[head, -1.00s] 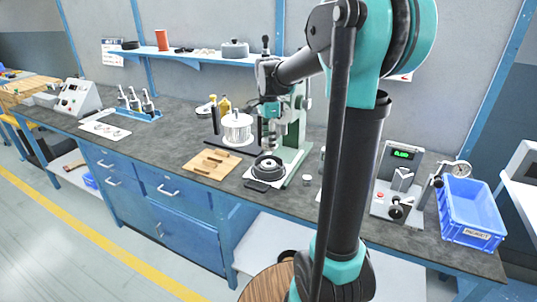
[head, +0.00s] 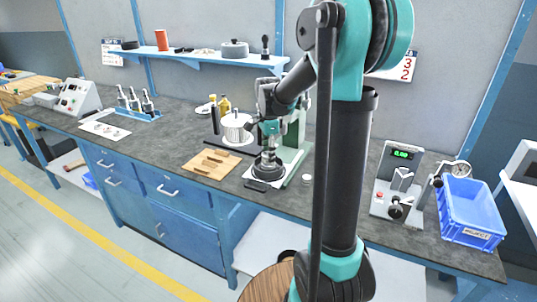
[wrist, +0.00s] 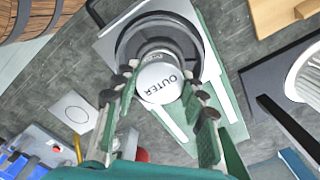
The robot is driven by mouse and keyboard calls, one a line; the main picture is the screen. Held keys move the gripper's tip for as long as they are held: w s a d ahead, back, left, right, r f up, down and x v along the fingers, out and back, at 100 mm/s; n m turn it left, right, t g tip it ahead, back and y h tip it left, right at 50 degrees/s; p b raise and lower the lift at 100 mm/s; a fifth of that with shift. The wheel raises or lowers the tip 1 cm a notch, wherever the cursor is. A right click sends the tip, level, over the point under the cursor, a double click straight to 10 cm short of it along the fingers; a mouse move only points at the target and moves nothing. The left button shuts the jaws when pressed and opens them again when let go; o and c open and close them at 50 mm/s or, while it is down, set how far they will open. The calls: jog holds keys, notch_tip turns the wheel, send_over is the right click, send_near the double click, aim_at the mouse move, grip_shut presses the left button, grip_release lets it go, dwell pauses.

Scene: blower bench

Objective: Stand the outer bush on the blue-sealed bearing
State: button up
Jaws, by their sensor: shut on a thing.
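My gripper (wrist: 157,88) is shut on the outer bush (wrist: 158,80), a pale cylinder whose end is marked "OUTER" in the wrist view. The bush points down over a dark round fixture (wrist: 125,42) on the press base. In the head view my gripper (head: 268,155) is right over this fixture (head: 257,173), and the bush is hard to make out. I cannot make out the blue-sealed bearing; the bush and gripper cover the middle of the fixture. I cannot tell whether the bush touches what lies below.
The green press column (head: 296,132) stands close behind my gripper. A wooden board (head: 211,164) and a white finned part (head: 237,121) are to the left. A small pale disc (head: 307,179) lies to the right. A gauge stand (head: 398,180) and blue bin (head: 469,212) are farther right.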

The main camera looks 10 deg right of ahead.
jog(key=shift+f, duration=0.25)
jog(key=o, duration=1.3)
jog(key=shift+o, duration=0.2)
notch_tip(320, 180, up, 13)
